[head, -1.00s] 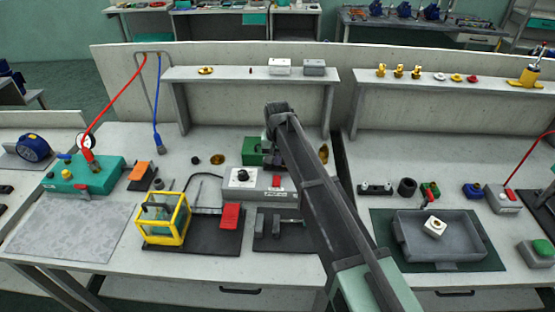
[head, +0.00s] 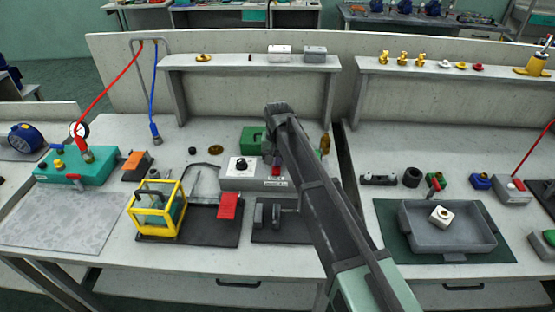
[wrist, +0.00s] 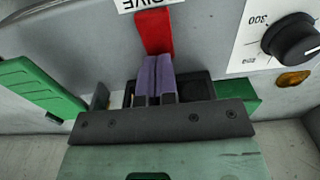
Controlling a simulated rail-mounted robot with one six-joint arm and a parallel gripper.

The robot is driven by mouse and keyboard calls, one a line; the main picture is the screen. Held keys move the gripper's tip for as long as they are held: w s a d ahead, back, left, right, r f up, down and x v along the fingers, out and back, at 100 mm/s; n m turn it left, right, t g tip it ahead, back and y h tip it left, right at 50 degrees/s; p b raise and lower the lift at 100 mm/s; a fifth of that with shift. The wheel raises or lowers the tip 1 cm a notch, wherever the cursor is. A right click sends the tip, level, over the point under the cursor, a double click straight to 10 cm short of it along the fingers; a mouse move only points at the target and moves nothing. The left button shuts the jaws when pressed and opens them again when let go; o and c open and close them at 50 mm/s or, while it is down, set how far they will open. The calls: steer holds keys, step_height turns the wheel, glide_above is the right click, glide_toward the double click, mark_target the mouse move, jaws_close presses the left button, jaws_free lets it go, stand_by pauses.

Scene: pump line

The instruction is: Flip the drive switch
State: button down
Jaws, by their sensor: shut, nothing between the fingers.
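The drive switch is a red lever (wrist: 154,35) on a grey control box (head: 238,175). An upside-down label reading DRIVE (wrist: 146,4) sits beside it in the wrist view. My gripper (wrist: 160,62) is shut and empty, with its purplish fingertips right at the end of the red lever. I cannot tell whether they touch it. In the head view the red lever (head: 276,171) shows only partly beside my arm, which hides most of my gripper.
A yellow-framed cage (head: 180,230) and a red block (head: 229,206) are in front. A shelf (head: 240,64) runs behind.

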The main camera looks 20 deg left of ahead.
steer(key=shift+r+p, duration=0.7)
steer(key=shift+r, duration=0.05)
step_height(320, 180, up, 14)
steer(key=w+p, duration=0.2)
steer(key=p, duration=1.2)
steer(key=shift+a, duration=0.3)
steer(key=shift+w+f, duration=0.1)
